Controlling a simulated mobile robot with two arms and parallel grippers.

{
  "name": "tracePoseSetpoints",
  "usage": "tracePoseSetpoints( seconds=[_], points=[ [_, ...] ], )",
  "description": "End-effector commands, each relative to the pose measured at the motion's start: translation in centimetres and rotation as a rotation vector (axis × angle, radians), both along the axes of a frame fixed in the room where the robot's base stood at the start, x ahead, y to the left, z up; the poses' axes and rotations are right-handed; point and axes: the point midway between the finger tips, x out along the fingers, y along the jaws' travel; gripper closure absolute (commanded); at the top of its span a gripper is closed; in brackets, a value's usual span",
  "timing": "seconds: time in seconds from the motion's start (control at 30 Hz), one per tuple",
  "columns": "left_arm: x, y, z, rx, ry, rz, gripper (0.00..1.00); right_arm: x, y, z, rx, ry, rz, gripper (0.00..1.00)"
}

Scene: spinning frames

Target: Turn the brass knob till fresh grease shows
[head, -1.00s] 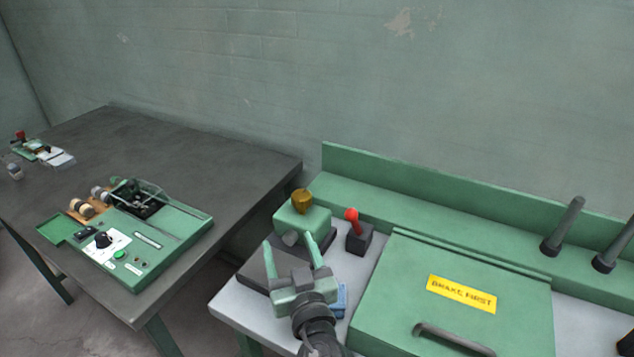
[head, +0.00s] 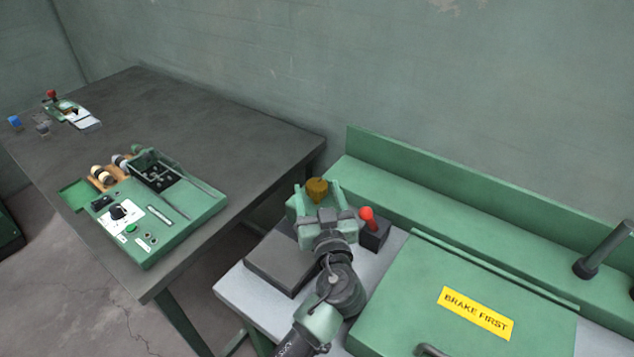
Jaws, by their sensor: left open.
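The brass knob (head: 317,187) stands on top of a green block at the back left of the light grey bench. My left gripper (head: 319,188) is open, with one green finger on each side of the knob as seen from the head. I cannot tell whether the fingers touch it. My gripper and wrist hide most of the green block. No grease can be made out. My right gripper is not in view.
A red-tipped lever (head: 367,215) on a dark base stands close to the right of my left gripper. A green lid (head: 455,285) with a yellow BRAKE FIRST label lies right of it. A dark table (head: 215,125) at left carries a green control panel (head: 150,235).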

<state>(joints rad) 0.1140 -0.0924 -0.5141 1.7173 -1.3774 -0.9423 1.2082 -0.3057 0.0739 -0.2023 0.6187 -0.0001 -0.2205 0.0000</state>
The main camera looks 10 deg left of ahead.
Motion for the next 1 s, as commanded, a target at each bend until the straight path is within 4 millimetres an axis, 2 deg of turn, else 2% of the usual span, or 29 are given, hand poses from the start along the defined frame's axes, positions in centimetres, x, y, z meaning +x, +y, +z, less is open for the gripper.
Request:
tracePoseSetpoints(
  seconds=[0.13,0.43,0.47,0.6,0.67,0.7,1.0],
  points=[
    [1.3,0.5,0.1,0.000,0.001,-0.001,0.35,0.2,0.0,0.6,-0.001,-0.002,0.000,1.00],
    [1.6,0.7,-0.1,-0.001,0.001,-0.001,0.35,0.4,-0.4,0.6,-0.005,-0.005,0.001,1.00],
    [1.6,0.7,-0.1,-0.001,0.001,-0.001,0.38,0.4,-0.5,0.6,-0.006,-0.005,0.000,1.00],
    [1.6,0.7,-0.1,-0.001,0.001,-0.001,0.77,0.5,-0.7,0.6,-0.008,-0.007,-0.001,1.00],
    [1.6,0.7,0.0,-0.001,0.001,-0.001,0.94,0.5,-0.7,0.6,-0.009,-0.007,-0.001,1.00],
    [1.6,0.7,0.0,-0.001,0.001,-0.001,0.98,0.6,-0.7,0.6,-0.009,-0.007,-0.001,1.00],
    [1.6,0.8,-0.1,0.001,0.000,-0.043,0.97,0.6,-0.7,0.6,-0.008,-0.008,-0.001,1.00]
  ],
)
